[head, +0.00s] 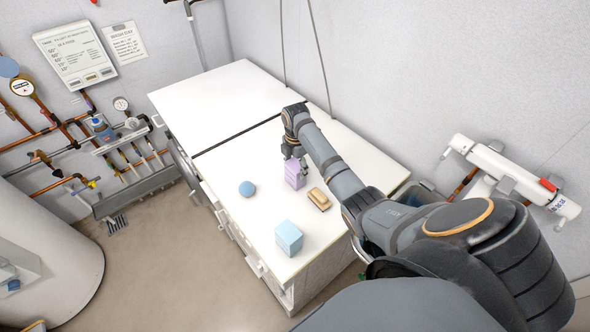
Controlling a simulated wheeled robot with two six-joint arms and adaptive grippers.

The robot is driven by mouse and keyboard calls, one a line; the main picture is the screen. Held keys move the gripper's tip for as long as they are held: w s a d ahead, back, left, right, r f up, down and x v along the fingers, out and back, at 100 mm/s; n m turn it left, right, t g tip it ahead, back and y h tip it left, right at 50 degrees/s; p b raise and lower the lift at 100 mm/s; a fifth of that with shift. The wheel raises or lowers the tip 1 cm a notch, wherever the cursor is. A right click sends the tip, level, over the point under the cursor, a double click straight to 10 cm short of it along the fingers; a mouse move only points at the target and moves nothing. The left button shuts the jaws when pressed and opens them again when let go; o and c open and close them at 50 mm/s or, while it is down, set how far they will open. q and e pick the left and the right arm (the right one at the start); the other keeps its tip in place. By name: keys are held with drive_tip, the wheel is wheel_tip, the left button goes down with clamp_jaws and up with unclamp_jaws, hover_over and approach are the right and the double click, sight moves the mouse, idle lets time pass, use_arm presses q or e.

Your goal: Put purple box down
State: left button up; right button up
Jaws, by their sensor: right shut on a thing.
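The purple box (293,174) stands upright at the white countertop (232,101), near its middle. My right gripper (294,152) is above it with its fingers at the box's top, shut on it. I cannot tell whether the box's base touches the counter. My left gripper is not in view.
A blue ball (247,188) lies left of the purple box. A brown brush-like block (319,199) lies close on its right, and a light blue box (289,238) stands nearer the front edge. The counter's far left half is clear. Pipes and gauges line the left wall.

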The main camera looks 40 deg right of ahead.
drive_tip(key=shift+s+d, duration=0.1)
drive_tip(key=shift+s, duration=0.05)
drive_tip(key=o, duration=1.1)
drive_tip(key=shift+d+f, duration=0.2)
drive_tip(key=shift+d, duration=0.05)
drive_tip(key=shift+c, duration=0.2)
drive_tip(key=shift+o, duration=1.5)
drive_tip(key=shift+a, duration=0.1)
drive_tip(key=shift+r, duration=0.35)
wheel_tip(320, 180, up, 7)
drive_tip(key=b, duration=0.2)
drive_tip(key=shift+b, duration=0.3)
use_arm(q)
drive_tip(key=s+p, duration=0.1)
drive_tip(key=p, duration=0.1)
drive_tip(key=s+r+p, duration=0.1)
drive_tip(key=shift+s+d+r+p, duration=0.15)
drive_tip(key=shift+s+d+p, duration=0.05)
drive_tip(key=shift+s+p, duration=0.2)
use_arm(e)
wheel_tip(320, 180, up, 5)
drive_tip(key=shift+f, duration=0.1)
